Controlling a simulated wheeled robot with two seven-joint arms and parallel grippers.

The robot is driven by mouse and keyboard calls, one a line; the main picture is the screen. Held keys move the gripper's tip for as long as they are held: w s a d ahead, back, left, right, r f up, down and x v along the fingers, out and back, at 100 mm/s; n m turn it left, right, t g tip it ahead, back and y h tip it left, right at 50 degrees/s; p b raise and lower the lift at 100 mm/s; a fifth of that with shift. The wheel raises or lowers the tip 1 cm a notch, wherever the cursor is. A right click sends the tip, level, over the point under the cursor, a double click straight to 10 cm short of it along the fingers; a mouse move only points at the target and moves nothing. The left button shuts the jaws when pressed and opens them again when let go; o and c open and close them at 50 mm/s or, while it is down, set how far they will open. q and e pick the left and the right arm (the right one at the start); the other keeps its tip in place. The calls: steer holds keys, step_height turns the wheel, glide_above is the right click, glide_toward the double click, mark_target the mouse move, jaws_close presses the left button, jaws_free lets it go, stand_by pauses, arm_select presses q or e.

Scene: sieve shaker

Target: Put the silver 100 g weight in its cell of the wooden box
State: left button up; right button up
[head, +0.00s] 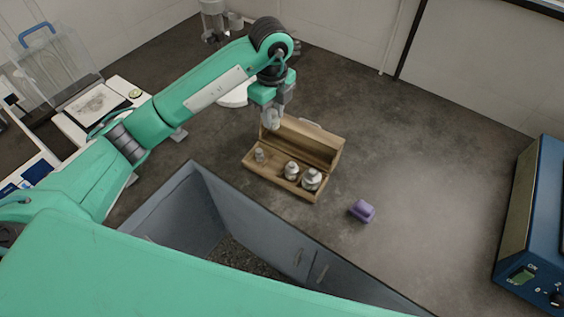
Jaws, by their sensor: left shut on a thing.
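The wooden box (277,183) stands open on the dark bench, with its lid raised at the back. A small silver weight (259,155) stands in its left part, and two larger silver weights, one in the middle (291,170) and one on the right (311,179), stand in the row. A gap shows between the small weight and the middle one. My left gripper (271,121) is above the back left of the box, shut on a silver weight that is mostly hidden by the fingers. My right gripper is out of view.
A purple object (361,211) lies on the bench right of the box. A grey open bin (190,205) is in front of the box. A blue device (531,225) stands at the right edge. A balance (95,105) stands at left. The bench's right middle is clear.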

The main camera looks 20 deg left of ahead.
arm_select(q)
step_height(320, 180, down, 13)
steer(key=shift+a+r+p, duration=0.1)
steer(key=shift+p, duration=0.75)
step_height(320, 180, down, 5)
steer(key=shift+r+p, duration=0.2)
steer(key=shift+p, duration=0.25)
steer(key=shift+f, duration=0.25)
steer(key=shift+f, duration=0.2)
steer(key=o, duration=0.7)
steer(key=shift+r, duration=0.1)
steer(key=shift+o, duration=0.2)
